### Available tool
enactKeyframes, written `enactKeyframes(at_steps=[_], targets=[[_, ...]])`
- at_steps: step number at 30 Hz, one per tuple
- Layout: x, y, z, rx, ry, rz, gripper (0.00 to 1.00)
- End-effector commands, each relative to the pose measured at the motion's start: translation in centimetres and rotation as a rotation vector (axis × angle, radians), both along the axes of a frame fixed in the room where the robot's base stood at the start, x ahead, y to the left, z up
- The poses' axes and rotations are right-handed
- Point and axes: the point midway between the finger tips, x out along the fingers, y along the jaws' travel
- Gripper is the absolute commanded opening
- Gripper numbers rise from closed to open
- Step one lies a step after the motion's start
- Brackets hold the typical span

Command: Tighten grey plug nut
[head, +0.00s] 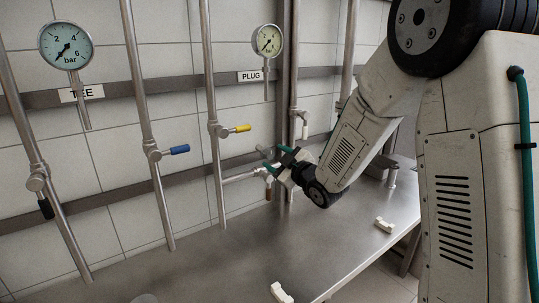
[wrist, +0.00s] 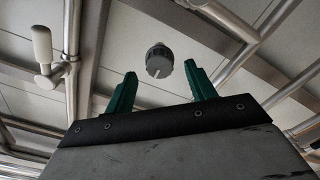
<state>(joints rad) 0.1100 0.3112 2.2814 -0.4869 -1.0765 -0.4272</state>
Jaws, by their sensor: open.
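The grey plug nut (wrist: 159,62) shows in the wrist view as a round, ribbed knob with a pale line on its face. It sits above the middle of my gripper, in the gap between the two green fingertips. My gripper (wrist: 160,73) is open, with one finger to each side of the nut, and nothing is held. Clear gaps show between nut and fingers; how far ahead the nut lies I cannot tell. In the head view my gripper (head: 275,160) is at the pipework below the PLUG label (head: 250,76); the nut cannot be made out clearly there.
Pipes with a yellow-handled valve (head: 241,128) and a blue-handled valve (head: 179,150) stand left of my gripper. A brown handle (head: 268,188) hangs close below it. A pale-handled valve (wrist: 42,45) is at left in the wrist view. The steel bench (head: 215,250) is mostly clear.

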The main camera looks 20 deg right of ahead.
Motion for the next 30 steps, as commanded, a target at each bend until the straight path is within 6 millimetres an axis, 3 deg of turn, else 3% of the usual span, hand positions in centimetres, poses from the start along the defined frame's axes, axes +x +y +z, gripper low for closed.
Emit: enactKeyframes(at_steps=[7,18,23,30], targets=[[3.2,1.1,0.0,0.0,0.001,0.001,0.55],[3.9,1.3,0.0,0.0,0.002,0.0,0.55],[3.9,1.3,0.0,0.0,0.002,0.0,0.14],[3.9,1.3,0.0,0.006,0.004,0.0,0.11]])
